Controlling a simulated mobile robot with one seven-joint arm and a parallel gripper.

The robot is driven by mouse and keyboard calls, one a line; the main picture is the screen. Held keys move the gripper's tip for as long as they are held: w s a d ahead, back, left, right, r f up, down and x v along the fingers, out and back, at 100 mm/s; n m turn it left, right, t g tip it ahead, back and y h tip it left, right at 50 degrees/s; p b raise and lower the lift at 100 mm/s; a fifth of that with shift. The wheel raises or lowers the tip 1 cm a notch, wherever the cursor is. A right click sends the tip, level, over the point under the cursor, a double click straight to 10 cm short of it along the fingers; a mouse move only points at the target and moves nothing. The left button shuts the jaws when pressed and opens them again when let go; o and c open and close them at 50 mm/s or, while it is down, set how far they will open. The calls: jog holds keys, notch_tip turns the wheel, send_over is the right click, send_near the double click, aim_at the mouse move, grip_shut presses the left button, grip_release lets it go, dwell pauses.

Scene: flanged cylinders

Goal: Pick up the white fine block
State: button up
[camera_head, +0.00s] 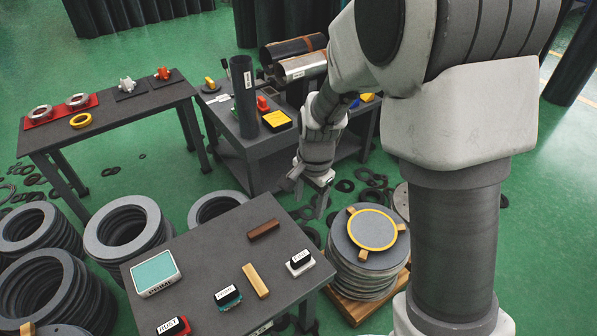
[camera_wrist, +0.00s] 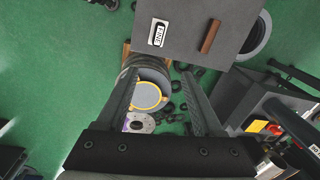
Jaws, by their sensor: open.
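The white fine block (camera_head: 300,263) has a white base, a dark top and a label reading FINE. It sits near the right corner of the grey near table (camera_head: 205,245). In the wrist view the fine block (camera_wrist: 158,32) lies on the table top, upper middle, beyond my fingertips. My gripper (camera_head: 306,196) hangs above and behind the table's far right edge, apart from the block. In the wrist view my gripper (camera_wrist: 160,75) has its two fingers wide apart with nothing between them.
The table also holds a brown bar (camera_head: 263,230), a tan bar (camera_head: 255,281), a green-and-black block (camera_head: 228,297), a red block (camera_head: 174,327) and a teal-topped box (camera_head: 155,273). A disc stack with a yellow ring (camera_head: 372,230) stands right of it. A dark cylinder (camera_head: 244,95) stands on the rear bench.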

jog(key=m+b, duration=0.1)
jog(key=m, duration=0.1)
send_near(301, 256)
jog(key=shift+g+h, duration=0.3)
jog(key=shift+g, duration=0.1)
jog(key=f+b, duration=0.2)
jog(key=f, duration=0.1)
jog(key=f+b, duration=0.1)
jog(key=f, duration=0.1)
jog(key=shift+w+a, duration=0.25)
jog(key=shift+w, duration=0.05)
jog(key=shift+w+f+b, duration=0.15)
jog(key=shift+f+b, duration=0.75)
jog(key=shift+f, duration=2)
grip_shut()
